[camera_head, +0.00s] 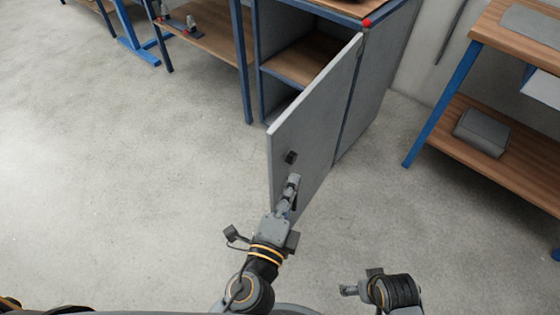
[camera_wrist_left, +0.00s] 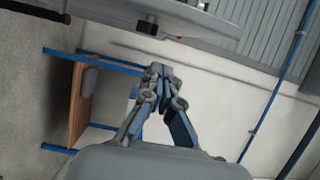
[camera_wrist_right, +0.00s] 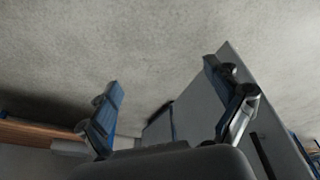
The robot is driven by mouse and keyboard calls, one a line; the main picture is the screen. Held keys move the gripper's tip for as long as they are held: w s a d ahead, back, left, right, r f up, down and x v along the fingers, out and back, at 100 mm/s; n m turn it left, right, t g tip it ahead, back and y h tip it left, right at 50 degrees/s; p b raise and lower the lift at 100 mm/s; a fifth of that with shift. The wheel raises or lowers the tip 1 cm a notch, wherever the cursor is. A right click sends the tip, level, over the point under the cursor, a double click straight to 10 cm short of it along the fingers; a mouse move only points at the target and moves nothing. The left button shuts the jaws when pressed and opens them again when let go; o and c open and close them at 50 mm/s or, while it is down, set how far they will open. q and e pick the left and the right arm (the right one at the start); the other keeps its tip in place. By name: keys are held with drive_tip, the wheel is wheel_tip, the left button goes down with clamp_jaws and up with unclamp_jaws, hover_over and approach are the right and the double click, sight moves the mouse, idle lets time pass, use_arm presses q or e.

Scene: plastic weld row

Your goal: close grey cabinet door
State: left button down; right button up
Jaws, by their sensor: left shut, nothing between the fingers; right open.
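The grey cabinet door (camera_head: 312,125) stands wide open in the head view, swung out toward me, with a small black handle (camera_head: 291,157) near its free edge. The cabinet (camera_head: 385,75) behind it shows open shelves. My left gripper (camera_head: 294,182) is shut and empty, close in front of the door's face just below the handle; I cannot tell whether it touches. In the left wrist view its fingertips (camera_wrist_left: 160,72) are together and the black handle (camera_wrist_left: 147,27) shows above them. My right gripper (camera_wrist_right: 160,80) is open and empty, low and right of the door, over the floor (camera_head: 348,290).
A wooden workbench with blue legs (camera_head: 440,115) stands at the right, with a grey box (camera_head: 481,132) on its lower shelf. Another bench (camera_head: 205,45) stands left of the cabinet. The floor in front and at left is clear.

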sight(280, 167)
use_arm(q)
drive_tip(key=shift+w+a+p, duration=0.2)
drive_tip(key=shift+w+a, duration=0.25)
drive_tip(key=shift+w, duration=0.35)
drive_tip(key=shift+w+a+p, duration=0.15)
drive_tip(key=shift+w+a, duration=0.3)
drive_tip(key=shift+w, duration=0.4)
drive_tip(key=shift+w+a+p, duration=0.2)
drive_tip(key=shift+w+a, duration=0.25)
drive_tip(key=shift+w, duration=0.35)
use_arm(e)
drive_tip(key=shift+s+f, duration=0.25)
drive_tip(key=shift+f, duration=1)
drive_tip(key=shift+s+f, duration=0.2)
drive_tip(key=shift+f, duration=1.05)
